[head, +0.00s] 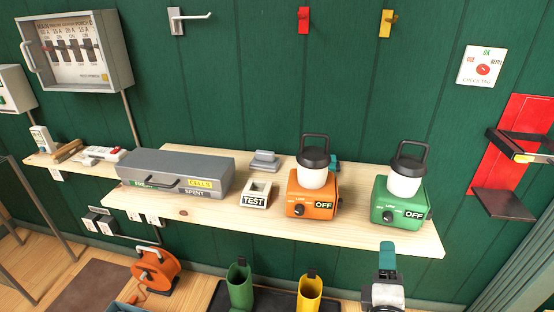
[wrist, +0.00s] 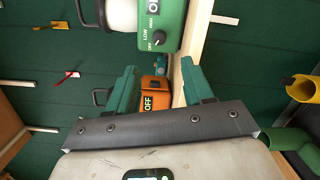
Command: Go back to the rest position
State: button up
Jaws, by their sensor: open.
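My gripper (head: 387,250) is in front of the shelf's front edge at the lower right of the head view, below the green lantern. In the wrist view its two green fingers (wrist: 158,68) stand apart with nothing held between them. The green lantern (head: 402,190) stands upright on the wooden shelf (head: 270,225), its label reading OFF. It also fills the top of the wrist view (wrist: 172,30), with its knob showing. The orange lantern (head: 310,190) stands to its left, also labelled OFF. It shows beyond the fingers in the wrist view (wrist: 157,84).
A grey case (head: 175,172) and a TEST block (head: 256,194) sit on the shelf. Below stand a green holder (head: 240,287), a yellow holder (head: 310,293) and an orange reel (head: 158,268). A red wall bracket (head: 520,130) is at right. The floor shows at lower left.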

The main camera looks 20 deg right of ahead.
jog(key=s+d+f+m+g+y+p, duration=0.3)
jog(key=s+d+f+m+g, duration=0.1)
jog(key=s+f+m+g, duration=0.4)
jog(key=s+a+f+m+g+y+p, duration=0.1)
jog(key=s+a+f+m+g+y, duration=0.3)
jog(key=s+a+f+y, duration=0.3)
jog(key=s+a+m+y, duration=0.1)
jog(key=s+a, duration=0.2)
jog(key=a, duration=0.2)
jog(key=shift+s+f+g+y+p, duration=0.2)
jog(key=shift+s+g+y+p, duration=0.1)
jog(key=shift+p, duration=0.1)
